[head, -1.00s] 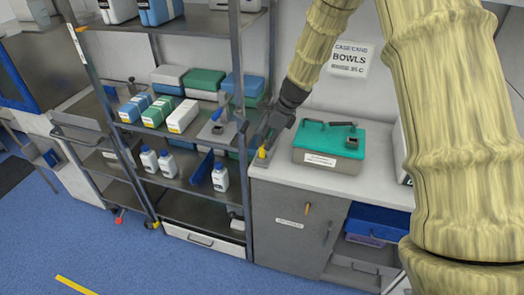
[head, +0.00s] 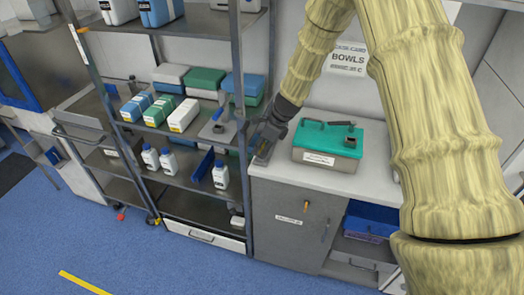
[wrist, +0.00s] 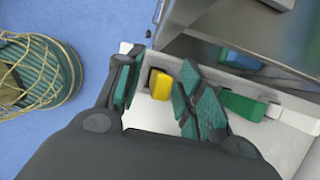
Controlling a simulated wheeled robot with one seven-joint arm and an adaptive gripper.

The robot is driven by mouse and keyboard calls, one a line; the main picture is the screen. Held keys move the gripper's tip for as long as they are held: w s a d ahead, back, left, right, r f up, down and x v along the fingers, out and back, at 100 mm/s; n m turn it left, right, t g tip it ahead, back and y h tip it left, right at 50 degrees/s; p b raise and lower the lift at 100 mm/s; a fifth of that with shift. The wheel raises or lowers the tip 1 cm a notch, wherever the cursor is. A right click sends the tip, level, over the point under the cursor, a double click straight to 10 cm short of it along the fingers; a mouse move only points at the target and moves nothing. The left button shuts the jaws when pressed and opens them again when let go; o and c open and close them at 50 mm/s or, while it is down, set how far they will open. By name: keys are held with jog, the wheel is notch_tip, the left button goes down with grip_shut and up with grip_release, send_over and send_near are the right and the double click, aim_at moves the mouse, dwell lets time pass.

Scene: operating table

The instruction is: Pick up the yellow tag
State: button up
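The yellow tag (wrist: 161,86) is a small yellow block in the wrist view, on the pale worktop (wrist: 155,118) near its edge. My gripper (wrist: 158,66) is open, with one dark green-padded finger on each side of the tag. Gaps show between the tag and both fingers. In the head view my gripper (head: 262,151) points down at the left end of the worktop, beside the shelf rack. There the tag is hidden behind the gripper.
A teal-lidded grey case (head: 328,146) stands just right of my gripper on the worktop. The metal shelf rack (head: 243,120) with bottles and boxes is close on the left. An orange-yellow piece (head: 306,206) is on the cabinet door below.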

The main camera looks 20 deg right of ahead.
grip_shut()
